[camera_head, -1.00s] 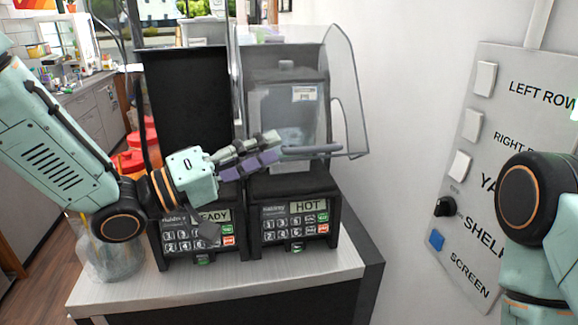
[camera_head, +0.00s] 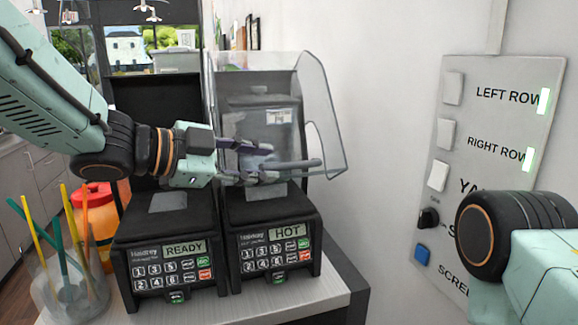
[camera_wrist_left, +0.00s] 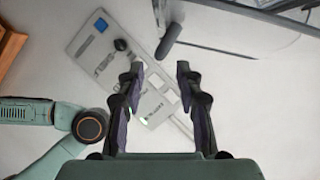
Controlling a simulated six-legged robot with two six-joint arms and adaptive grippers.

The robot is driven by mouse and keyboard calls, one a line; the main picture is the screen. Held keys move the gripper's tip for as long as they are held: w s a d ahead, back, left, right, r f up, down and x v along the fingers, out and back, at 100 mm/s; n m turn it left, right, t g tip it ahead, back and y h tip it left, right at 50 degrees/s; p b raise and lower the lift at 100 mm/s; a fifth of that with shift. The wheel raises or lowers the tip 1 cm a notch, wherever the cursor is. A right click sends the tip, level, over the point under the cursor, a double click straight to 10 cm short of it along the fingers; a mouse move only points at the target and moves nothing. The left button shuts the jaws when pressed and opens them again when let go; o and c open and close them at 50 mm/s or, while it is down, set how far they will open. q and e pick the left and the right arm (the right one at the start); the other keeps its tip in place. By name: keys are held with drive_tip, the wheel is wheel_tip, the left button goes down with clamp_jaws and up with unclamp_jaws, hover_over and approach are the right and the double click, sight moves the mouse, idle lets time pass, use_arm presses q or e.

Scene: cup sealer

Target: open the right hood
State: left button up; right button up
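The right machine (camera_head: 275,213) has a HOT display, and its clear hood (camera_head: 326,121) stands over the upper part. A grey bar handle (camera_head: 302,164) sticks out at the hood's lower front. My left gripper (camera_head: 268,162) is open at the handle's left end, one finger above and one below in the head view. In the left wrist view, the fingers (camera_wrist_left: 159,70) are apart with nothing between them, and the dark handle end (camera_wrist_left: 168,42) appears just beyond the tips. Contact cannot be told. My right gripper is out of view.
The left machine (camera_head: 165,232), showing READY, stands directly beside it, below my left arm. A clear cup of straws (camera_head: 70,285) and a red-orange container (camera_head: 98,215) are at left. A labelled wall panel (camera_head: 490,110) is at right, behind my right arm.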

sight(282, 165)
use_arm(q)
drive_tip(key=x, duration=0.7)
drive_tip(key=shift+a, duration=0.1)
drive_tip(key=shift+s+a, duration=0.1)
clamp_jaws()
idle(0.5)
